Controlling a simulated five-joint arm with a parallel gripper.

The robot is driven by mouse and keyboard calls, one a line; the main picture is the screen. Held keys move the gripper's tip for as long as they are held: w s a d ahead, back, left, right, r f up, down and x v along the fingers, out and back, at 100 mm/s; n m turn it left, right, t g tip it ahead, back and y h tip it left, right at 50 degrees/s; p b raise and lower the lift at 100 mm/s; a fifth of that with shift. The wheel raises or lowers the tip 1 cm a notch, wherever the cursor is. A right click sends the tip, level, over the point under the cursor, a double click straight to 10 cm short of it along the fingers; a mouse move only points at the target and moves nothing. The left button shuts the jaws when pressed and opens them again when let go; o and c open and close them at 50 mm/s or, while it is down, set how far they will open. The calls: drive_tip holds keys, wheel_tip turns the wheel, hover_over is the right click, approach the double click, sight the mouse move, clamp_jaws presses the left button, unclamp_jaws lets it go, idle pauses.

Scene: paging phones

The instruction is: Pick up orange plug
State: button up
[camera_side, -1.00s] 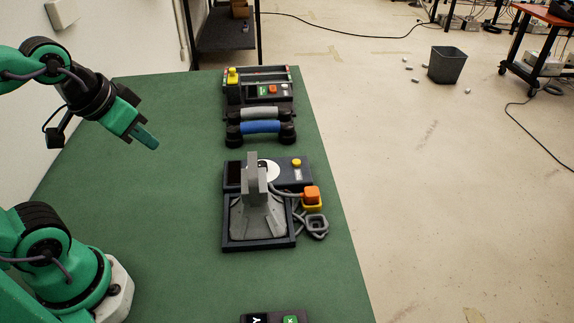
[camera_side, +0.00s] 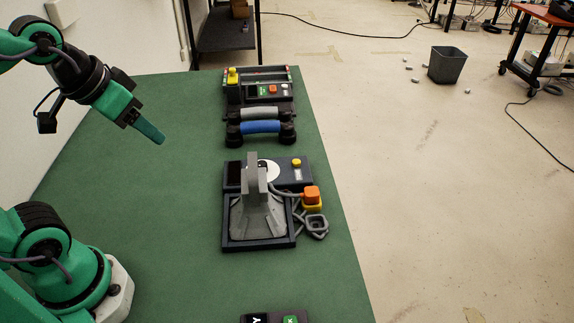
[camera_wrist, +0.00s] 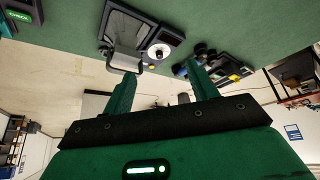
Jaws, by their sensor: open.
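The orange plug (camera_side: 311,195) sits in a yellow socket (camera_side: 313,207) at the right side of the dark tray device, in the side view. A grey cable runs from it, with a loop hanging just below. My gripper (camera_side: 160,140) is empty and well to the left of the plug, above the green table. In the wrist view my gripper (camera_wrist: 162,90) shows its two green fingers apart with nothing between them. I cannot make out the orange plug in the wrist view.
The dark tray device (camera_side: 230,243) holds a grey stand (camera_side: 262,216). Behind it lie blue and grey handsets (camera_side: 260,126) and a box with a yellow knob (camera_side: 232,76). The green table (camera_side: 160,215) is clear on the left. A bin (camera_side: 447,65) stands on the floor.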

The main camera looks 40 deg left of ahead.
drive_tip(key=w+d+r+n+g, duration=0.1)
drive_tip(key=w+d+r+n, duration=0.1)
drive_tip(key=w+d+r, duration=0.3)
drive_tip(key=w+d+r+n+g, duration=0.1)
drive_tip(key=w+r+n, duration=0.15)
drive_tip(key=w, duration=0.45)
drive_tip(key=n+g, duration=0.4)
drive_tip(key=n, duration=0.1)
hover_over(312, 193)
wheel_tip(312, 193, down, 5)
drive_tip(key=shift+m, duration=0.25)
wheel_tip(312, 193, down, 28)
drive_tip(key=shift+r, duration=0.25)
idle(0.4)
idle(0.3)
drive_tip(key=c, duration=1.1)
drive_tip(key=shift+r, duration=0.15)
